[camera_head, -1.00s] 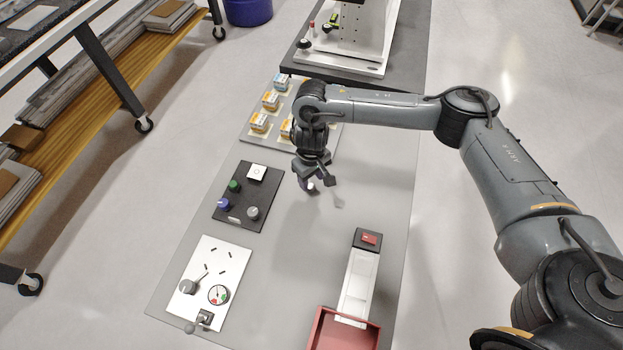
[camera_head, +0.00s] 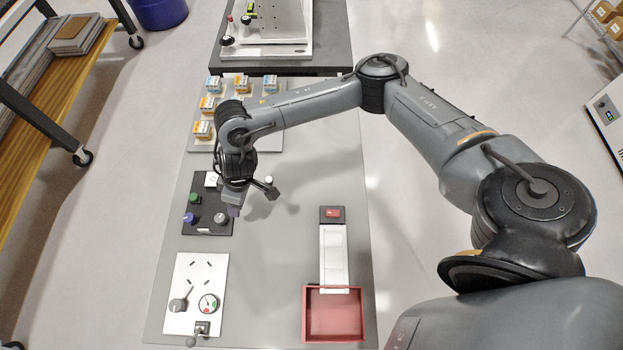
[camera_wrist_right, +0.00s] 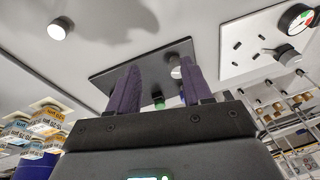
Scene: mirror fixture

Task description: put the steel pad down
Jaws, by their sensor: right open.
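A small round pale piece that looks like the steel pad (camera_head: 268,180) stands on the grey table, right of the black panel. It also shows in the right wrist view (camera_wrist_right: 60,28), apart from the fingers. My right gripper (camera_head: 234,211) is over the right edge of the black panel, left of and nearer than the pad. In the right wrist view its two purple fingers (camera_wrist_right: 158,88) stand apart with nothing between them; the panel shows behind. My left gripper is not in view.
The black panel (camera_head: 206,216) carries coloured knobs and a white square. A white panel (camera_head: 206,268) with a gauge, a red tray (camera_head: 334,289) with a white chute (camera_head: 333,255), and a board of small boxes (camera_head: 221,138) surround it. The table's middle (camera_head: 275,240) is clear.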

